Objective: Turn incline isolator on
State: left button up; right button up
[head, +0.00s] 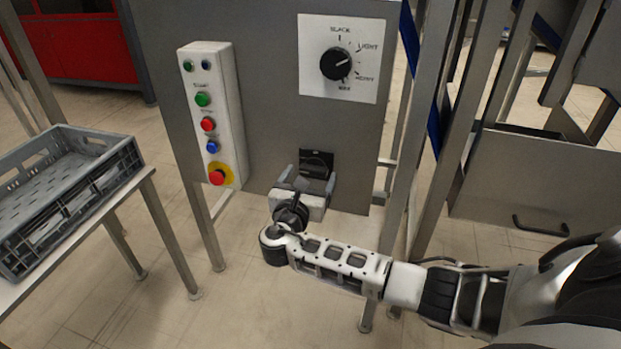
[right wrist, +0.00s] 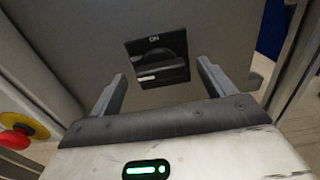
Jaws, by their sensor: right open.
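The isolator (head: 316,160) is a small black square switch low on the grey panel. In the right wrist view the isolator (right wrist: 157,58) shows a black rotary handle with a pale mark on its left end, lying roughly sideways, and the word ON above it. My right gripper (head: 308,172) is open in front of the isolator. Its two fingers (right wrist: 160,80) stand to either side of the handle in the right wrist view, and I see no contact. In the head view the gripper hides the lower part of the switch. My left gripper is not in view.
Above it on the grey panel (head: 265,100) is a white plate (head: 316,85) with a black dial (head: 336,64). A button box (head: 207,90) with a red emergency stop (head: 217,177) is at the left. A grey crate (head: 125,165) rests on a table. Metal posts stand at the right.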

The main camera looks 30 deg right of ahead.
jog(key=shift+w+d, duration=0.35)
jog(key=shift+d, duration=0.1)
jog(key=c, duration=1)
